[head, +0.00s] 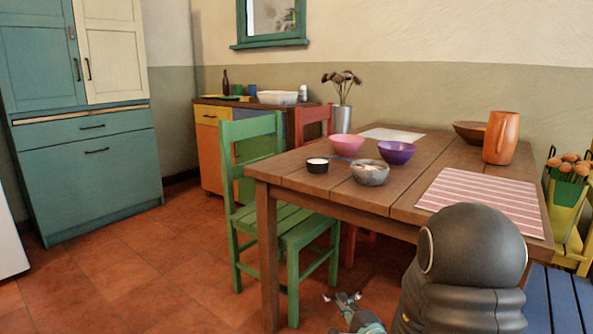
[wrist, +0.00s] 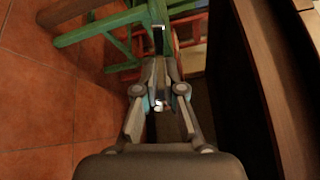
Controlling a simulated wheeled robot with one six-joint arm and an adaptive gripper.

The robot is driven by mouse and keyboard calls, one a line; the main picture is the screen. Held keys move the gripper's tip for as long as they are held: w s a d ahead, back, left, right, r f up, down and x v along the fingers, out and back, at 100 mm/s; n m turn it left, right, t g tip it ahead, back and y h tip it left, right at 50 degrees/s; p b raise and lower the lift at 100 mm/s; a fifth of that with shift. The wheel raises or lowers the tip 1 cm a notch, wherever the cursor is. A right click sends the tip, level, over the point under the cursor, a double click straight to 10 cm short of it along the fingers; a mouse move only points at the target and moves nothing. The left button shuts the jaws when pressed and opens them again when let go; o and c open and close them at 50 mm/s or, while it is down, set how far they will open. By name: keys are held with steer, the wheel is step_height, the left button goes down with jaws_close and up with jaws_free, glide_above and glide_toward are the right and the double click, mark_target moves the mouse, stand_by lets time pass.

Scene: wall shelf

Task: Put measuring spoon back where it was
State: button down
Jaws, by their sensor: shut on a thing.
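My gripper (wrist: 161,66) is shut on a slim thing, apparently the measuring spoon (wrist: 158,41). A small dark end with a pale mark shows just beyond the fingertips; the rest is mostly hidden between the fingers. In the head view my gripper (head: 342,298) is low, below the tabletop, in front of the green chair. The spoon cannot be made out clearly there. The wooden table (head: 285,172) stands behind and to the right of my gripper.
A sideboard (head: 208,135) is behind. Floor at left is clear.

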steer(key=w+a+r+n+g+y+p, duration=0.1)
steer(key=a+r+n+g+y, duration=0.15)
steer(key=a+r, duration=0.35)
steer(key=a+r+n+g+y+p, duration=0.1)
steer(key=a+r+n+g+p, duration=0.2)
steer(key=r, duration=0.6)
steer(key=w+a+r+n+g+y, duration=0.1)
steer(key=a+r+n+g+y, duration=0.15)
steer(key=a+r+g, duration=0.35)
steer(key=s+a+r+n+g+h+p, duration=0.1)
steer(key=s+a+r+n+g+h, duration=0.15)
steer(key=s+r+n+g, duration=0.3)
steer(key=s+a+r+n+g+h+p, duration=0.1)
steer(key=s+a+r+n+g+h, duration=0.2)
steer(key=r+n, duration=0.4)
steer(key=d+r+n+t+h+p, duration=0.1)
steer(key=d+r+n+h, duration=0.2)
steer(key=d, duration=0.6)
steer(key=w+d+r+n+t+h+p, duration=0.1)
steer(key=d+r+n+t+h, duration=0.1)
steer(key=d, duration=0.7)
steer(key=shift+d+r+n+t+h, duration=0.35)
steer(key=shift+r+n+h, duration=0.25)
steer(key=shift+n, duration=0.35)
